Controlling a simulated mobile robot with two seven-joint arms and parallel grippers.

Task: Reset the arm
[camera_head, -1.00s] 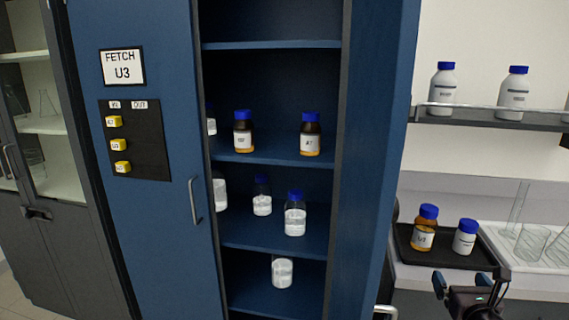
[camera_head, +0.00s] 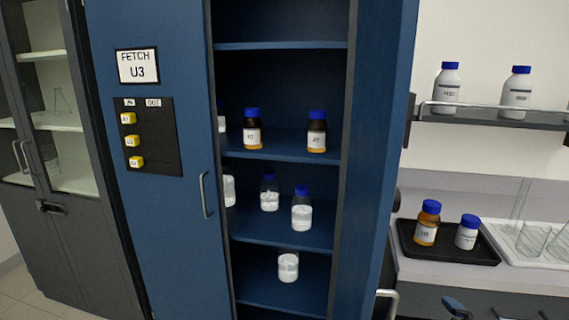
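Only the tips of my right gripper (camera_head: 478,312) show, at the bottom edge on the right, below the black tray. Most of it is cut off, so I cannot tell whether it is open or shut. My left gripper is not in view. An amber bottle with a blue cap (camera_head: 427,222) and a white bottle with a blue cap (camera_head: 467,233) stand upright on the black tray (camera_head: 484,258), apart from the gripper.
A blue cabinet (camera_head: 150,230) stands open, with several bottles on its shelves. A wall shelf (camera_head: 480,121) and glassware on a white tray (camera_head: 548,264) are at right.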

